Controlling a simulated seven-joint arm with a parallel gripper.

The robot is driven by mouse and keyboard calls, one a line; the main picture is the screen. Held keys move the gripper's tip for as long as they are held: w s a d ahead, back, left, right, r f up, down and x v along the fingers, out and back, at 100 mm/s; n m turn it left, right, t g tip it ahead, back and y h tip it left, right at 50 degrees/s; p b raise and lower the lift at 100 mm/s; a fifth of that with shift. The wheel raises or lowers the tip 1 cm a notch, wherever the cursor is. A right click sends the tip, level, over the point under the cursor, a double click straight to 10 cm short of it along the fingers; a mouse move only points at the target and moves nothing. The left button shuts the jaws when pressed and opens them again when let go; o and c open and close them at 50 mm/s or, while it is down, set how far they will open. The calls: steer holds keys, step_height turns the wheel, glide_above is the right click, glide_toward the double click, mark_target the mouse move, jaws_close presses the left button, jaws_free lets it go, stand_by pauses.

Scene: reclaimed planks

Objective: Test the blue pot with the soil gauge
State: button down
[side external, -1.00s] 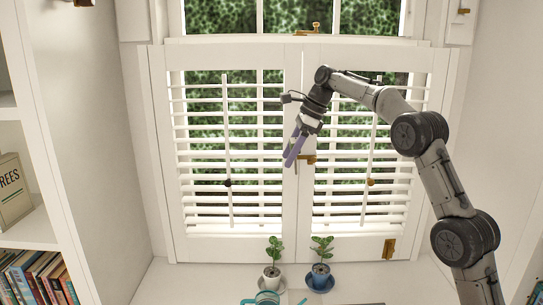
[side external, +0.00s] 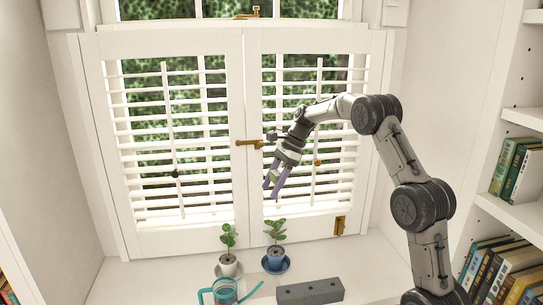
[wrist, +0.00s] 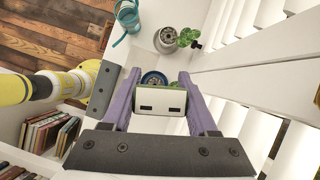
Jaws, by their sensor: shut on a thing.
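The blue pot (side external: 276,263) with a leafy plant stands on a blue saucer on the white sill. In the wrist view the blue pot (wrist: 153,77) is partly hidden. My gripper (side external: 273,190), with purple fingers, is in the air above the blue pot, well clear of it. It is shut on the soil gauge, whose white body with two dark slots (wrist: 161,101) shows between the fingers (wrist: 160,85) in the wrist view. The gauge's probe cannot be made out.
A teal watering can (side external: 225,291) and a grey block with holes (side external: 310,292) are in front. White shutters (side external: 180,140) stand behind; bookshelves (side external: 510,210) are at the right.

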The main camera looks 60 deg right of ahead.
glide_above(272, 253)
step_height(272, 253, down, 14)
steer(key=shift+r, duration=0.2)
steer(key=shift+f, duration=1.75)
steer(key=shift+f, duration=2.9)
steer(key=shift+c, duration=0.5)
jaws_free()
step_height(272, 253, up, 10)
steer(key=d, duration=0.1)
steer(key=shift+s+f, duration=0.2)
steer(key=shift+s, duration=0.25)
